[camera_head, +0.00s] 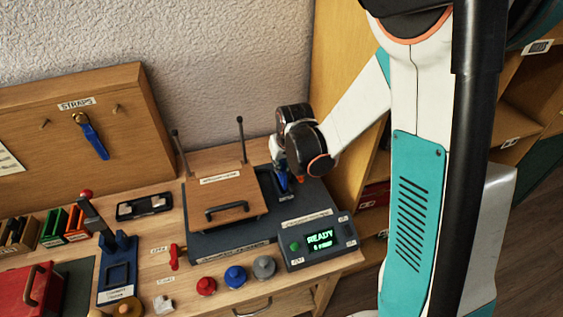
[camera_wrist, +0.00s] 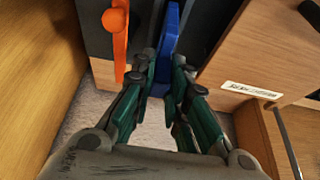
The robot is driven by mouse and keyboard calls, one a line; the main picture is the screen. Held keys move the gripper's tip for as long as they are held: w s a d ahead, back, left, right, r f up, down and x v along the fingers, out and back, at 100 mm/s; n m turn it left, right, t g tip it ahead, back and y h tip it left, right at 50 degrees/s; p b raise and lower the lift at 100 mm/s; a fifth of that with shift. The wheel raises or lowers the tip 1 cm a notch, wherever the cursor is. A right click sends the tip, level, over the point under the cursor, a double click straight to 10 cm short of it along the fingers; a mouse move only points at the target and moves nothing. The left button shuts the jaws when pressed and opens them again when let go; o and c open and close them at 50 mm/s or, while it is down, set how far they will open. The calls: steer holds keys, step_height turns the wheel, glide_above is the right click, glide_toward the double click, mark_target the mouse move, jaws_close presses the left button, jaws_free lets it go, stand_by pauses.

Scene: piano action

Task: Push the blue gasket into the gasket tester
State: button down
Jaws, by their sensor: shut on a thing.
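My gripper (camera_head: 285,172) is at the right end of a dark station (camera_head: 235,243) with a wooden lid, pointing down. In the wrist view its green fingers (camera_wrist: 167,75) are closed about a narrow blue piece (camera_wrist: 171,35), which by colour is the blue gasket. The head view shows this blue piece (camera_head: 283,184) just under my gripper, at the dark surface. Its lower end and any contact there are hidden. I cannot read which part is labelled as the gasket tester. An orange part (camera_wrist: 119,42) stands just left of the fingers in the wrist view.
The wooden lid (camera_head: 220,196) with two upright rods is to the left. Red, blue and grey knobs (camera_head: 235,276) line the front. A wooden cabinet (camera_head: 345,85) stands close behind my arm.

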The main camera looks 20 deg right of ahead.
steer(key=shift+f+b, duration=2.1)
steer(key=shift+f, duration=0.05)
stand_by(1.1)
stand_by(0.3)
steer(key=c, duration=1.2)
jaws_free()
steer(key=shift+c, duration=0.2)
steer(key=shift+r, duration=0.15)
steer(key=shift+r+p, duration=2.55)
steer(key=shift+r, duration=1.1)
